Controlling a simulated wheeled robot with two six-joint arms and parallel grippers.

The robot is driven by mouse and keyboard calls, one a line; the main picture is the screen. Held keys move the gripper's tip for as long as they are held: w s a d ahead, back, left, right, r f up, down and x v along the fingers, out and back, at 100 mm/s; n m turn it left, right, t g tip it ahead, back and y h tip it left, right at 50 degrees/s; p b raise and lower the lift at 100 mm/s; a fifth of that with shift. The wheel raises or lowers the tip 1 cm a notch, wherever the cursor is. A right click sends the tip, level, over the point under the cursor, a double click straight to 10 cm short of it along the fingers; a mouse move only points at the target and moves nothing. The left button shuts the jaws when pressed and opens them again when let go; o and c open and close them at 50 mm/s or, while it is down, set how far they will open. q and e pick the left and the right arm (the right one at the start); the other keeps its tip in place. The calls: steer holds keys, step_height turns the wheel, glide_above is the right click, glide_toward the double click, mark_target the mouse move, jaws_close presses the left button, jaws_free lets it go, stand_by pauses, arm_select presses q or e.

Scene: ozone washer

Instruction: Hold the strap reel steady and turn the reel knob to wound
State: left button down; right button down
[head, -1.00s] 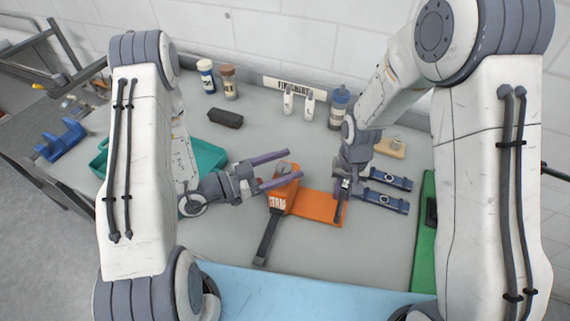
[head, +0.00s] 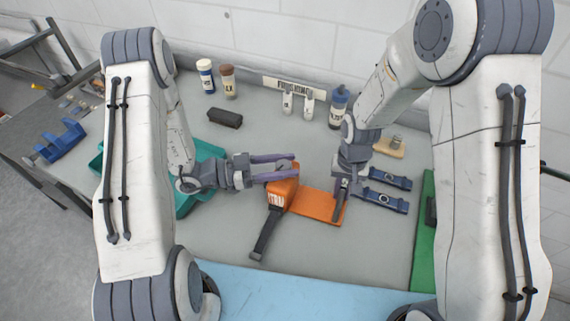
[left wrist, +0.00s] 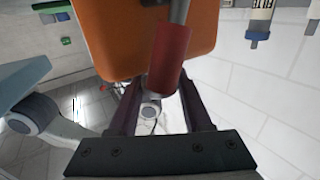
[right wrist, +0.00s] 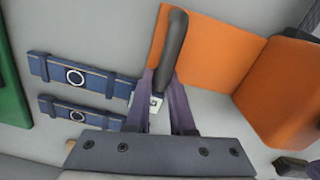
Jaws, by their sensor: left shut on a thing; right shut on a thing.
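The strap reel (head: 284,193) is an orange housing with a dark strap hanging toward the front and a flat orange base plate (head: 315,205) on its right. Its knob is a red cylinder on a grey shaft, clear in the left wrist view (left wrist: 171,58). My left gripper (head: 291,164) is shut on this knob, with a finger on either side. A dark upright bar (right wrist: 172,45) stands at the plate's right end. My right gripper (head: 341,190) points down and is shut on this bar. The knob is mostly hidden by the fingers in the head view.
Two blue strap pieces (head: 381,202) lie right of the reel, near a green mat (head: 424,235). A teal tray (head: 185,202) lies behind my left arm. Bottles (head: 338,106) and a black case (head: 225,118) stand at the back. The table front is clear.

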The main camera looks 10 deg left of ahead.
arm_select(q)
steer(key=shift+c, duration=1.7)
jaws_free()
steer(key=shift+a, duration=0.1)
steer(key=s+d+r+m+g+y, duration=0.1)
steer(key=s+d+r+m+g, duration=0.3)
steer(key=m+g, duration=0.7)
step_height(320, 180, up, 10)
steer(key=n+t+y, duration=0.5)
steer(key=n+y, duration=1.1)
steer(key=n, duration=1.3)
glide_above(284, 165)
steer(key=shift+m, duration=0.3)
step_height(284, 165, down, 12)
steer(key=shift+f, duration=0.1)
